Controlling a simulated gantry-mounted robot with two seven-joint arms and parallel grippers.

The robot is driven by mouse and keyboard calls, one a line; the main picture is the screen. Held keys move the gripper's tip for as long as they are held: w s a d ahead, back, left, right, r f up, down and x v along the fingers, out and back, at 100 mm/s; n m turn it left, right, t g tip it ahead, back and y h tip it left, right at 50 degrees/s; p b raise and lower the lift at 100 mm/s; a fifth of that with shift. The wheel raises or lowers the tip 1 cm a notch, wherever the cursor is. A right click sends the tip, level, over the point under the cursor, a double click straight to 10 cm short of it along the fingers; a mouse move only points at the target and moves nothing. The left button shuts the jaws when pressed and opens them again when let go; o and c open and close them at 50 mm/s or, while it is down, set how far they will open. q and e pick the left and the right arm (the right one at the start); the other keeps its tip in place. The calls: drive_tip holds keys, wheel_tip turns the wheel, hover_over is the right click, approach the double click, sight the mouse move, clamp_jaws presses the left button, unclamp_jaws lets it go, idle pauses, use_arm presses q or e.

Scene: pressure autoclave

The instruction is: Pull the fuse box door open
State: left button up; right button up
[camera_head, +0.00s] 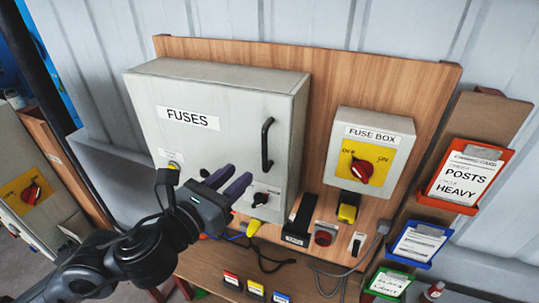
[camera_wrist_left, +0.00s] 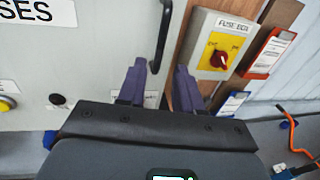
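The large pale grey cabinet labelled FUSES (camera_head: 200,140) has a closed front door with a black vertical bar handle (camera_head: 267,143) near its right edge. In the left wrist view the handle (camera_wrist_left: 162,38) lies ahead, lined up with the gap between the fingers. My left gripper (camera_head: 236,180) is open and empty, below and left of the handle and apart from it. A smaller box labelled FUSE BOX (camera_head: 397,137) is to the right, with a red rotary switch (camera_head: 362,170) on a yellow plate. It also shows in the left wrist view (camera_wrist_left: 238,28). My right gripper is not in view.
Both boxes are on a wooden board (camera_head: 320,95). A black knob (camera_head: 261,199) sits low on the cabinet door. Below are a yellow switch (camera_head: 347,212), a red button (camera_head: 323,237) and loose cables. Card holders (camera_head: 468,180) hang at the right.

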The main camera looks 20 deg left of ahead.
sight(263, 150)
use_arm(q)
drive_tip(key=x, duration=0.3)
drive_tip(key=p+x, duration=0.1)
drive_tip(key=x, duration=0.7)
drive_tip(key=shift+r+p, duration=0.35)
drive_tip(key=shift+r, duration=0.05)
drive_tip(key=shift+s, duration=0.1)
clamp_jaws()
